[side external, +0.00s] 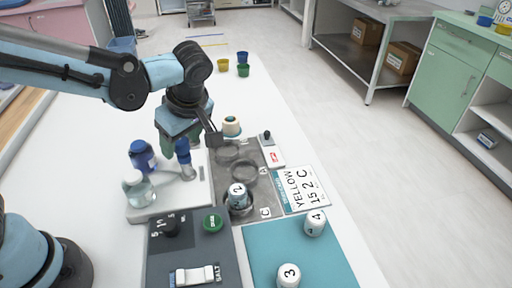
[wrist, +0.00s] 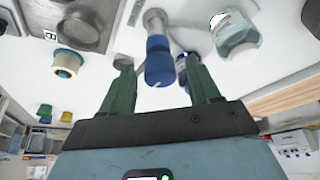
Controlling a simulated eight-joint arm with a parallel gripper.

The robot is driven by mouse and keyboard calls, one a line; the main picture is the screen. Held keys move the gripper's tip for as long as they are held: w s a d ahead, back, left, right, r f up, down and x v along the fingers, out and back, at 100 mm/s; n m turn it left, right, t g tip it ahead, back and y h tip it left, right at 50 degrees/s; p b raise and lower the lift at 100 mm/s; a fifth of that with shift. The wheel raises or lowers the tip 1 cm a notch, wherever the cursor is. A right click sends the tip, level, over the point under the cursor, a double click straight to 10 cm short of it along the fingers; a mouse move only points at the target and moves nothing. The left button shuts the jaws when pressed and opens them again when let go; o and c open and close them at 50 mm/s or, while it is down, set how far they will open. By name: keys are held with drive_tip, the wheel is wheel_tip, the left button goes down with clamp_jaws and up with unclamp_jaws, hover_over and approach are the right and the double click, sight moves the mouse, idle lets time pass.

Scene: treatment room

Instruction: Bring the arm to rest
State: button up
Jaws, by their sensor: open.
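My gripper (side external: 181,142) is open above the white stand near the middle of the side view; its green fingers show in the wrist view (wrist: 160,75). A blue-handled piece with a metal end (side external: 183,152) stands on the stand just below the gripper. In the wrist view this blue handle (wrist: 158,62) shows between the fingers, with gaps on both sides; I cannot tell how deep it sits between them. A blue bottle (side external: 142,156) and a clear glass jar (side external: 135,190) stand to its left. Part of the fingers is hidden in the side view.
A grey plate with round wells (side external: 262,190) lies to the right, with a white jar marked 2 (side external: 238,195) in the front well. A cream spool-like jar (side external: 231,126) stands behind. Jars 4 (side external: 315,222) and 3 (side external: 288,275) are on the teal mat (side external: 255,240). Small cups (side external: 243,70) stand far back.

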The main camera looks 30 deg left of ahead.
drive_tip(key=m+t, duration=0.1)
drive_tip(key=m, duration=0.1)
drive_tip(key=m+t, duration=0.1)
drive_tip(key=m, duration=0.2)
drive_tip(key=shift+s+r, duration=0.1)
drive_tip(key=shift+s, duration=0.1)
drive_tip(key=m, duration=0.2)
drive_tip(key=m+t+h, duration=0.1)
drive_tip(key=m, duration=0.1)
drive_tip(key=shift+a+h, duration=0.1)
drive_tip(key=shift+h, duration=0.2)
drive_tip(key=m, duration=0.2)
drive_tip(key=m+t+h, duration=0.1)
drive_tip(key=m, duration=0.1)
drive_tip(key=shift+s+a+m+h, duration=0.1)
drive_tip(key=shift+a+m+h, duration=0.05)
drive_tip(key=shift+m+h, duration=0.95)
drive_tip(key=shift+m, duration=1.3)
drive_tip(key=n+y, duration=0.1)
drive_tip(key=n, duration=0.3)
drive_tip(key=shift+y, duration=0.4)
drive_tip(key=shift+n+g+y, duration=0.4)
drive_tip(key=shift+n+y, duration=0.2)
drive_tip(key=shift+n, duration=1.4)
